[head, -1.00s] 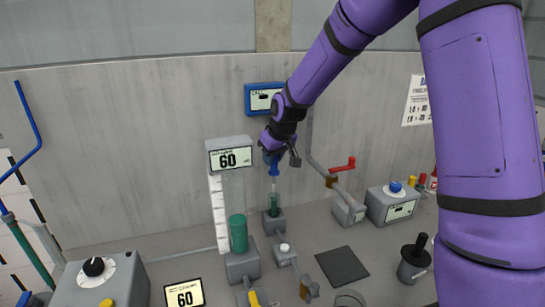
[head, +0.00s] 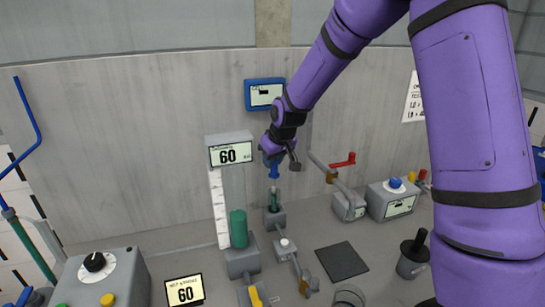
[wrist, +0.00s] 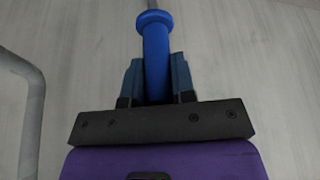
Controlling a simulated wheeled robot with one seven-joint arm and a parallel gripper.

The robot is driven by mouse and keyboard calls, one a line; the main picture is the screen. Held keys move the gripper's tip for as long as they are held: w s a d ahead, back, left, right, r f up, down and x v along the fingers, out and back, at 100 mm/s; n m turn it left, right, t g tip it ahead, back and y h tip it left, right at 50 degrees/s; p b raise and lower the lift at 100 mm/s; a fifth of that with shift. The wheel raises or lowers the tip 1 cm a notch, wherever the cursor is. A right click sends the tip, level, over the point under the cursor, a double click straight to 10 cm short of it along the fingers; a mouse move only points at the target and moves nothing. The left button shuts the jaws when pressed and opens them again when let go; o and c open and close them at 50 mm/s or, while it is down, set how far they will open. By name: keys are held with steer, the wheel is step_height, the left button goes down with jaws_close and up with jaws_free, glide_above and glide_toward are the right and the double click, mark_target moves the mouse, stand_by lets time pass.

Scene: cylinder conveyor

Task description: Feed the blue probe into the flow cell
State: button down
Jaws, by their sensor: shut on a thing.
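The blue probe (head: 274,172) is upright in my gripper (head: 272,158), with its thin pale shaft pointing down. In the wrist view my gripper's fingers (wrist: 158,80) are shut on either side of the blue handle (wrist: 155,50), and a flange and thin grey rod show beyond them. Below the probe stands the flow cell, which I take to be the small green-filled tube (head: 274,203) on a grey block (head: 275,219). The shaft's lower end is at the tube's mouth; I cannot tell how far inside it is.
A clear column with green liquid (head: 239,229) and a "60" display (head: 230,154) stands to the left. A blue-framed screen (head: 265,94) hangs behind. A red-handled valve (head: 343,160) and pipe are at right. A dark mat (head: 341,262) lies in front.

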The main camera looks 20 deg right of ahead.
mark_target(273, 174)
steer(key=shift+f, duration=1.7)
steer(key=shift+f, duration=0.25)
steer(key=shift+f, duration=0.7)
steer(key=shift+f, duration=0.15)
steer(key=c, duration=0.9)
jaws_free()
steer(key=shift+o, duration=0.2)
steer(key=v, duration=1)
steer(key=shift+s+r, duration=0.15)
steer(key=shift+r, duration=0.25)
